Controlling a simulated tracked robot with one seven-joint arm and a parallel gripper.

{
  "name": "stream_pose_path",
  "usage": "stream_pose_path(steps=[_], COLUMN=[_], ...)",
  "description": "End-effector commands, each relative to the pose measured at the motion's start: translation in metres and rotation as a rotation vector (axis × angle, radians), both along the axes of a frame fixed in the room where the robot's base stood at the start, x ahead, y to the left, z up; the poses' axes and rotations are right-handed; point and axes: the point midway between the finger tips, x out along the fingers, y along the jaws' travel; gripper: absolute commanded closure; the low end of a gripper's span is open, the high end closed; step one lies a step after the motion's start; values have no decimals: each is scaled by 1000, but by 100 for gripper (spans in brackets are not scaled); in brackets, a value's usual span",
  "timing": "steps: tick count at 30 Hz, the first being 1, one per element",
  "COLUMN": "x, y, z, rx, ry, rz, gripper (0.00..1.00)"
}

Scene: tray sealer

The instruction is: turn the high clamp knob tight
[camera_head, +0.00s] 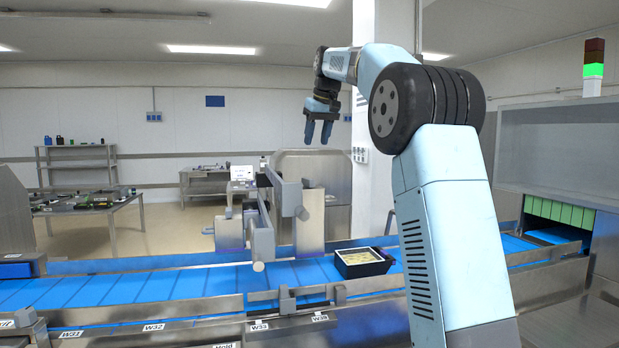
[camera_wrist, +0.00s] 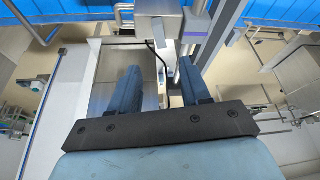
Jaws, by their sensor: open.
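A grey metal bracket frame (camera_head: 284,196) stands over the blue conveyor, left of my arm. It carries a round knob-like end (camera_head: 302,213) high on its right side and another low at its front (camera_head: 258,266). I cannot tell for sure which is the high clamp knob. My gripper (camera_head: 318,133) hangs above the frame, fingers pointing down, apart from it. In the wrist view my gripper (camera_wrist: 161,68) is open, with nothing held between the fingers. Grey bracket parts (camera_wrist: 158,28) show beyond the fingertips; no knob is clear there.
A black tray with yellowish contents (camera_head: 362,262) sits on the blue conveyor belt (camera_head: 130,285), right of the bracket frame. Metal rails (camera_head: 300,296) run along the front. A white pillar (camera_head: 372,190) stands behind my arm. The air around my gripper looks clear.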

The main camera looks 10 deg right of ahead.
Motion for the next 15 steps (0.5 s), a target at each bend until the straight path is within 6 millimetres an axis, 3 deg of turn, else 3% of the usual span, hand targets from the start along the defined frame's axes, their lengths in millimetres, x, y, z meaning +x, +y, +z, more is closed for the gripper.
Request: stream_pose_path(steps=[7,15], x=[10,26], y=[1,5], z=[-14,-57], rx=[1,0], ry=[2,3], rz=[3,3], gripper=[53,53])
